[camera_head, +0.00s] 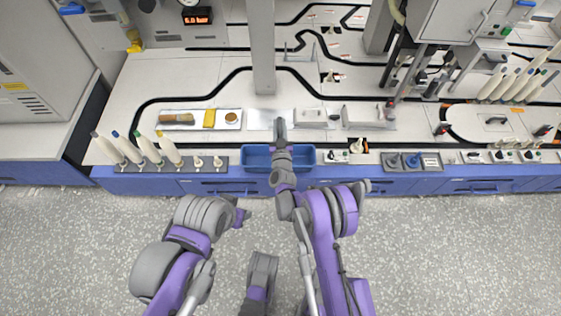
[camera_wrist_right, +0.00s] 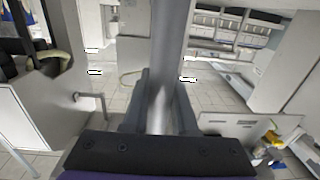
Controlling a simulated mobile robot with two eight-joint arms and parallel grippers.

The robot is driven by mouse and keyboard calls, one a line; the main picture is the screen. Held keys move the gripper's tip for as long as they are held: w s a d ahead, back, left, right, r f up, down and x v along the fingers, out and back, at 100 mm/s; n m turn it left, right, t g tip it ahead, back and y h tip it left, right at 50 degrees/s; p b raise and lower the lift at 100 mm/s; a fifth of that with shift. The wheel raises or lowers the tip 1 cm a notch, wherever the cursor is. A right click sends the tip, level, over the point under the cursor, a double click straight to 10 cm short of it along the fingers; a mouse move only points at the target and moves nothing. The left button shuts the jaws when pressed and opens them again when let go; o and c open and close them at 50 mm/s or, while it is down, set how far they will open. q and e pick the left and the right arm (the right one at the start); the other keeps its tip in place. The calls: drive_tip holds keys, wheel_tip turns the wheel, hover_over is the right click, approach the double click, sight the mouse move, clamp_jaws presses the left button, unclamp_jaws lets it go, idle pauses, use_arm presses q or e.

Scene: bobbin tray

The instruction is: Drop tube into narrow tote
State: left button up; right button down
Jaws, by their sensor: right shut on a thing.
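The narrow tote is a blue open bin (camera_head: 302,157) at the front edge of the bench in the head view. My right arm crosses over it and hides its middle. My right gripper (camera_head: 280,124) is just beyond the tote's far rim, seen from above. In the right wrist view a smooth grey tube (camera_wrist_right: 160,110) stands between the two dark fingers of my right gripper (camera_wrist_right: 159,108), which is shut on it. The tube cannot be made out in the head view. My left arm is folded at the lower left of the head view, and its fingers do not show.
A tray (camera_head: 241,122) with a brush and a yellow block lies behind the tote to the left. Upright white bobbins (camera_head: 147,149) stand at the left front, and more bobbins (camera_head: 513,84) at the right. A grey post (camera_head: 263,50) rises behind my right gripper.

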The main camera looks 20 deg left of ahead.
drive_tip(key=shift+f+b, duration=1.05)
drive_tip(key=shift+f, duration=1.2)
drive_tip(key=c, duration=0.6)
unclamp_jaws()
drive_tip(key=p+v, duration=0.2)
drive_tip(key=v, duration=0.8)
drive_tip(key=shift+s+d, duration=0.15)
drive_tip(key=shift+s, duration=0.2)
